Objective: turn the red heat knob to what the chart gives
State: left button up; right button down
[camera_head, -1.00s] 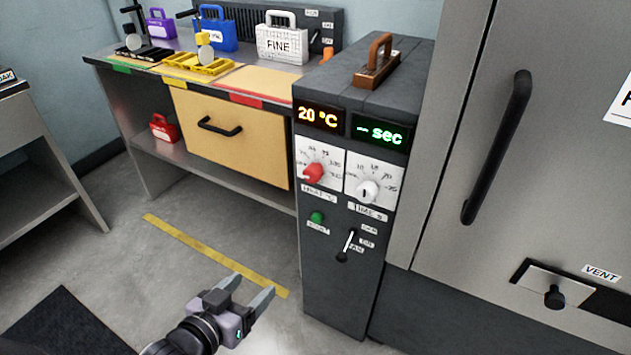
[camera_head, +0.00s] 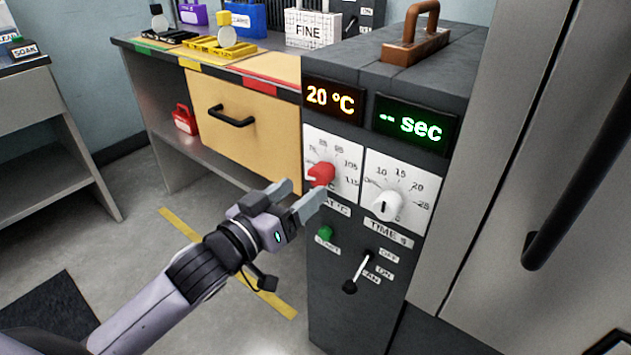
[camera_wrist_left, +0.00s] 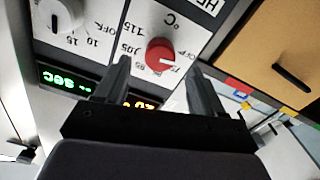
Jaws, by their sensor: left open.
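The red heat knob (camera_head: 321,173) sits on a white dial plate on the front of a dark grey unit (camera_head: 338,260). It also shows in the left wrist view (camera_wrist_left: 160,55), ahead of and between my fingers. The orange display (camera_head: 331,99) above it reads 20 °C. My left gripper (camera_head: 299,198) is open and empty. Its fingers point at the knob from below left in the head view, with one fingertip close to it. I cannot tell whether they touch. No chart is readable in view. My right gripper is not in view.
The white time knob (camera_head: 386,206) is right of the heat knob, under a green "-- sec" display (camera_head: 410,121). A green start button (camera_head: 325,233) and a lever switch (camera_head: 357,272) sit below. A steel door with a black handle (camera_head: 582,150) stands at right.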

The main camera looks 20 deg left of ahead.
aim_at(316, 180)
pick_arm(q)
jog(key=shift+x, duration=2.45)
jog(key=c, duration=1.1)
